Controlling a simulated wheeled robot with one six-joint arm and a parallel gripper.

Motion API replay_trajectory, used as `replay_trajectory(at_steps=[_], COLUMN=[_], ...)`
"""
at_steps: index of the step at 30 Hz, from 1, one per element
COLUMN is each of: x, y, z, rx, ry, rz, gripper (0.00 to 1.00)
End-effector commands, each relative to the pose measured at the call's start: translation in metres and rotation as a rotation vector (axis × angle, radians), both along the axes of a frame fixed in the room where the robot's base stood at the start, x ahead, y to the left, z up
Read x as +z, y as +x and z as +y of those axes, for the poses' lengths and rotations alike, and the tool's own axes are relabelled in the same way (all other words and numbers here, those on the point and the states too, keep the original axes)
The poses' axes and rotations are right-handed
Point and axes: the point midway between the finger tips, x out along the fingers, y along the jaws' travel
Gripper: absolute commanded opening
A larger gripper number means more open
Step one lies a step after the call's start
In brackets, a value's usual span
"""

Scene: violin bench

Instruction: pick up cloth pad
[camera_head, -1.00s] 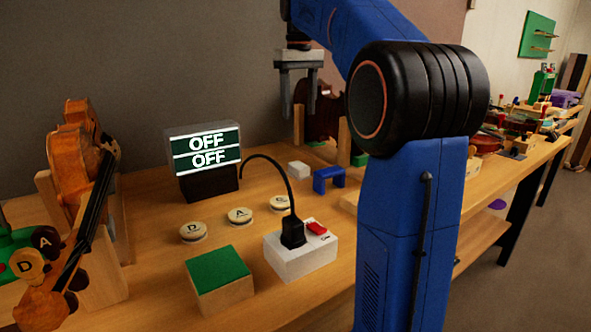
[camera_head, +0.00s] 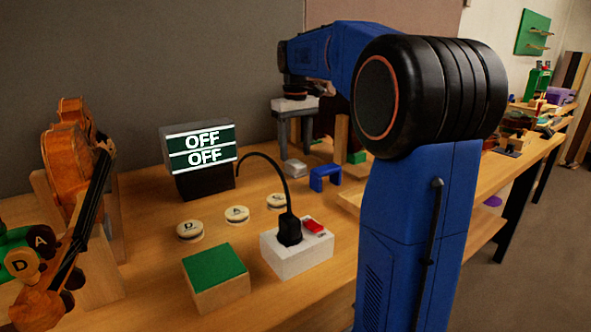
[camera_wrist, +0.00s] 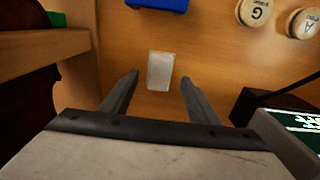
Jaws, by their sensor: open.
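The cloth pad appears to be the small white block (camera_head: 295,168) on the bench, left of the blue bracket. In the wrist view the white pad (camera_wrist: 160,71) lies flat on the wood, just beyond my fingertips and centred between them. My gripper (camera_head: 294,146) points down close above the pad in the head view. Its two fingers also show in the wrist view (camera_wrist: 160,76), spread apart with nothing between them. I cannot tell the exact height left above the pad.
A blue bracket (camera_head: 325,178) stands right of the pad. Round lettered discs (camera_head: 237,215) lie in front. The OFF display (camera_head: 203,150) stands to the left. A wooden stand with a dark violin body (camera_wrist: 45,52) is close beside my gripper. A white switch box (camera_head: 296,252) has a black cable.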

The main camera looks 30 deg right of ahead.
Motion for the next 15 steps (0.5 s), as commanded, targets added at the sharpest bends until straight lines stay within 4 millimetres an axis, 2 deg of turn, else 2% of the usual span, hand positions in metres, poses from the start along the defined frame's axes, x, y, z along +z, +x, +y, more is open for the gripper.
replay_trajectory(at_steps=[6, 15], x=[-0.026, -0.031], y=[0.001, 0.001], z=[-0.001, -0.001], rx=[0.000, 0.000], ry=[0.000, 0.000], rz=[0.001, 0.001], gripper=[0.55, 0.55])
